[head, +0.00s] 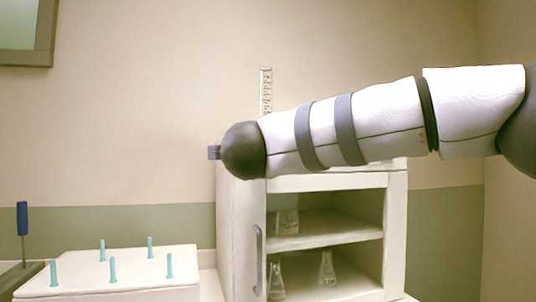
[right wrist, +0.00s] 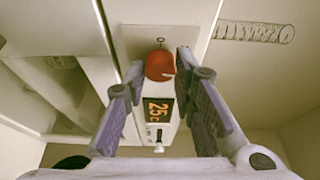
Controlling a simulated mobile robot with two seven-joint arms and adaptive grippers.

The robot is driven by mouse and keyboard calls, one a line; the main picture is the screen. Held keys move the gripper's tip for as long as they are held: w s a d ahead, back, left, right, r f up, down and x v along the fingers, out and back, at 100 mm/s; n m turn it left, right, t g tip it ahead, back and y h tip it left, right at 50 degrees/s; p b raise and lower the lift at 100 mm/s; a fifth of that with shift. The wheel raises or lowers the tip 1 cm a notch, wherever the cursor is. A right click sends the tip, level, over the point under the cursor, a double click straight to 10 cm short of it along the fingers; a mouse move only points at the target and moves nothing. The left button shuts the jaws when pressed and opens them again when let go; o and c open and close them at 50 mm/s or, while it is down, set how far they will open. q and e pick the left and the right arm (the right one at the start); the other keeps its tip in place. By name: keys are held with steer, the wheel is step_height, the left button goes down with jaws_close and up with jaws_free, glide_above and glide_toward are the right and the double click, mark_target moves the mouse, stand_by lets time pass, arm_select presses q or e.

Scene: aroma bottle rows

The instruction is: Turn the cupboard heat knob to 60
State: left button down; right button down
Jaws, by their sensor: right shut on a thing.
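The red heat knob (right wrist: 159,68) sits on the cupboard's control panel in the right wrist view. My right gripper (right wrist: 162,60) is shut on it, one finger on each side. Next to the knob, a dark display (right wrist: 158,111) shows 25c in orange digits. In the head view, the white cupboard (head: 236,240) stands with its open-fronted shelves showing. My right arm crosses in front of its top from the right and hides the knob, the display and most of the gripper. My left gripper is in neither view.
Glass flasks (head: 327,268) stand on the cupboard shelves. A graduated cylinder (head: 266,90) rises behind my arm and also shows in the right wrist view (right wrist: 255,32). A white block (head: 130,265) with several teal pegs lies left of the cupboard, near a blue-handled tool (head: 22,219).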

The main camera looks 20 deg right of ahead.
steer(key=shift+d+r+m+g+y, duration=0.15)
steer(key=shift+m+g+y, duration=0.6)
steer(key=shift+m, duration=1.25)
steer(key=shift+d+r+m+g+y, duration=0.25)
steer(key=shift+m+y, duration=0.85)
steer(key=shift+m, duration=0.9)
steer(key=shift+d+r+m+g+y, duration=0.1)
steer(key=shift+m+g+y, duration=0.7)
steer(key=shift+m, duration=1.2)
steer(key=shift+y, duration=0.35)
steer(key=c, duration=1.3)
jaws_free()
steer(key=v, duration=1.2)
steer(key=shift+a+f, duration=0.1)
steer(key=shift+f, duration=0.05)
